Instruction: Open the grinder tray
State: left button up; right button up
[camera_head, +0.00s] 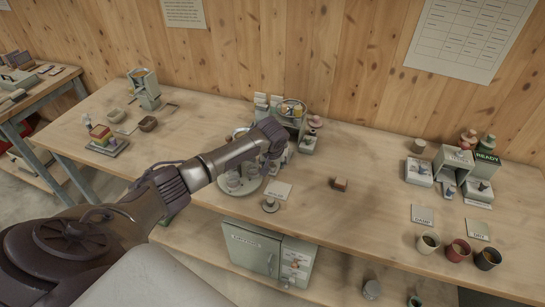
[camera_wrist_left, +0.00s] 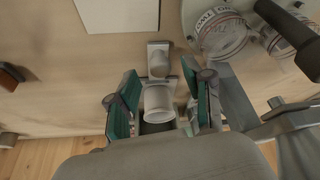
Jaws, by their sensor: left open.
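My left gripper (camera_head: 273,152) reaches over the middle of the bench, at the front of a grey machine (camera_head: 291,113) with a round top. In the left wrist view the left gripper (camera_wrist_left: 163,98) is open, with green pads on both sides of a pale cylinder (camera_wrist_left: 158,103). A small grey plate with a rounded knob (camera_wrist_left: 158,62) lies just beyond the cylinder; it may be the grinder tray, but I cannot tell for sure. I see no grip on either piece. My arm and hand hide much of this spot in the head view. My right gripper is not in view.
A round plate with jars (camera_head: 240,186) stands close beside my gripper. A small card (camera_head: 278,191), a round grey weight (camera_head: 270,205) and a brown block (camera_head: 340,184) lie nearby. Several cups stand at the right. The bench between block and cups is mostly clear.

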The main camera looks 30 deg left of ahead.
pick_arm(q)
jog(key=v, duration=1)
jog(key=shift+r, duration=0.3)
jog(key=shift+s, duration=0.15)
